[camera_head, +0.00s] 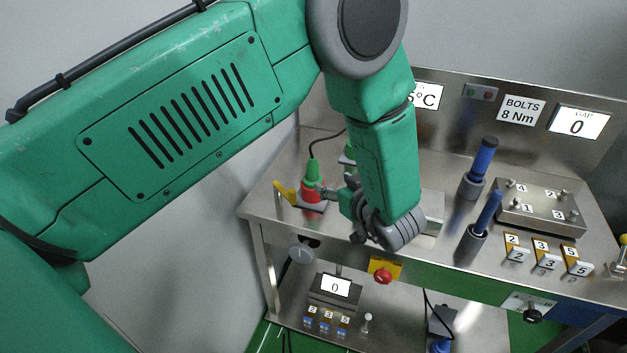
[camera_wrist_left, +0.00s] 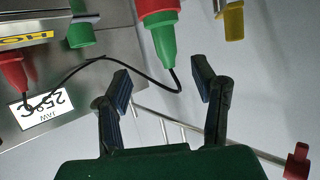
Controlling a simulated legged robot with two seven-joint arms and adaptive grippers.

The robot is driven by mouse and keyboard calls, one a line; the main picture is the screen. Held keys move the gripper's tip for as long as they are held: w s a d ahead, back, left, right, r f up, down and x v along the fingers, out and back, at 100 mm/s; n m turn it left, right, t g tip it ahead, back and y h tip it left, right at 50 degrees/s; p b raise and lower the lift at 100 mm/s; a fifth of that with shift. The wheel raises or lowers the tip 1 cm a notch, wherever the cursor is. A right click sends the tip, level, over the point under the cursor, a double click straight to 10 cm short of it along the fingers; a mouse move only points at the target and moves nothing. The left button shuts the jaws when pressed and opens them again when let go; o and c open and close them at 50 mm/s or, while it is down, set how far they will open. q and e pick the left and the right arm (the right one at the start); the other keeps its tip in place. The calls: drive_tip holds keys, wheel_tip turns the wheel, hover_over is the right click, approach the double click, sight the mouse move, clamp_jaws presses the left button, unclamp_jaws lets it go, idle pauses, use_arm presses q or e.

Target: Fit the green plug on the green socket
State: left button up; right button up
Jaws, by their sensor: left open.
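The green plug (camera_head: 313,172) stands upright on a red base (camera_head: 311,192) at the left end of the bench, with a black cable from its tip. In the left wrist view the plug (camera_wrist_left: 160,42) appears upside down beyond the fingers, with its red base (camera_wrist_left: 158,10) above. My left gripper (camera_head: 338,194) is beside the plug on its right in the head view. Its two fingers (camera_wrist_left: 161,85) are apart and hold nothing. A green part (camera_wrist_left: 82,36), perhaps the green socket, shows at upper left in the wrist view; my arm mostly hides that area in the head view.
A yellow piece (camera_head: 285,193) stands left of the plug. A red cone-shaped part (camera_wrist_left: 14,72) is near the display. Blue-handled tools (camera_head: 484,158) and a bolt plate (camera_head: 540,208) are to the right. A red button (camera_head: 383,275) is on the front edge.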

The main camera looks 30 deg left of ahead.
sight(313, 174)
use_arm(q)
drive_tip(key=x, duration=0.5)
drive_tip(key=s+x, duration=0.1)
drive_tip(key=x, duration=0.2)
drive_tip(key=shift+w+a, duration=0.1)
drive_tip(key=shift+a, duration=0.5)
drive_tip(key=shift+w+a+f, duration=0.4)
drive_tip(key=shift+w+a, duration=0.2)
drive_tip(key=shift+w, duration=0.25)
drive_tip(key=shift+d, duration=0.2)
drive_tip(key=shift+a, duration=0.25)
drive_tip(key=c, duration=1)
drive_tip(key=shift+a, duration=0.25)
clamp_jaws()
use_arm(e)
drive_tip(key=shift+a+r, duration=0.15)
drive_tip(key=shift+r, duration=0.1)
